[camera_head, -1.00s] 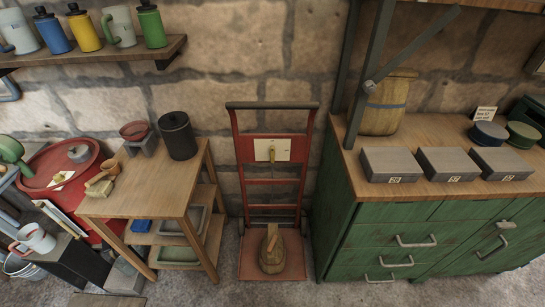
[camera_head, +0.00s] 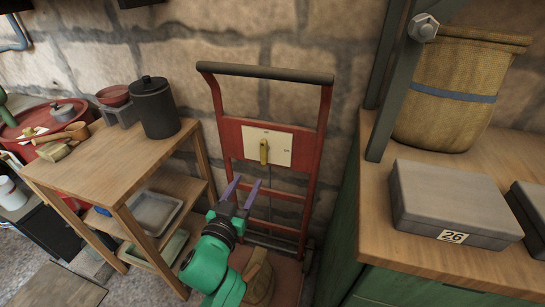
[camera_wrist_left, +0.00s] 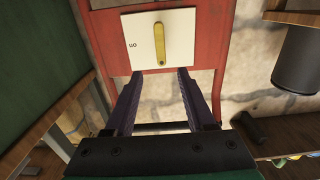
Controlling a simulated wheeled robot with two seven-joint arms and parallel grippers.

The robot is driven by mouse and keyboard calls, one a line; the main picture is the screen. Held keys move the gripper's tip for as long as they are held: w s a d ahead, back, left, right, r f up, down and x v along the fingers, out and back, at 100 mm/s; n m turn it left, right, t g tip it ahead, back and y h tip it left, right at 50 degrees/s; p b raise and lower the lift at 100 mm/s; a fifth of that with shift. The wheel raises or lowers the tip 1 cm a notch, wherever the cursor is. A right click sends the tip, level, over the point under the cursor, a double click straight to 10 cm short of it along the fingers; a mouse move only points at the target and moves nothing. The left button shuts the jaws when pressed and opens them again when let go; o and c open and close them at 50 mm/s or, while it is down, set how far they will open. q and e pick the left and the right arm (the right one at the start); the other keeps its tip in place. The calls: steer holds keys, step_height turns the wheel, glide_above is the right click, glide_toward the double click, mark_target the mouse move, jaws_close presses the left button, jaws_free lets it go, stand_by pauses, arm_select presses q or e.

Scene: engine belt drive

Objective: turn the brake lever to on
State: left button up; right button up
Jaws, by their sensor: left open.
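The yellow brake lever (camera_head: 264,151) sits on a white plate (camera_head: 281,153) fixed to the red hand truck (camera_head: 229,135). The lever points along the truck's upright direction. In the left wrist view the lever (camera_wrist_left: 160,43) lies across the middle of the plate, with an upside-down "on" mark to its left. My left gripper (camera_head: 247,182) is open and empty, below and in front of the plate. In the wrist view its fingertips (camera_wrist_left: 160,72) are spread just short of the lever's near end.
A wooden shelf table (camera_head: 82,165) with a dark canister (camera_head: 155,108) stands on the left. On the right, a wooden-topped green cabinet (camera_head: 440,265) carries a grey box (camera_head: 450,200) and a woven basket (camera_head: 455,90). A stone wall is behind the truck.

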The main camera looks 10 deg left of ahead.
mark_target(263, 152)
arm_select(q)
steer(key=w, duration=1.3)
steer(key=shift+w+d, duration=0.1)
steer(key=shift+d, duration=0.25)
jaws_close()
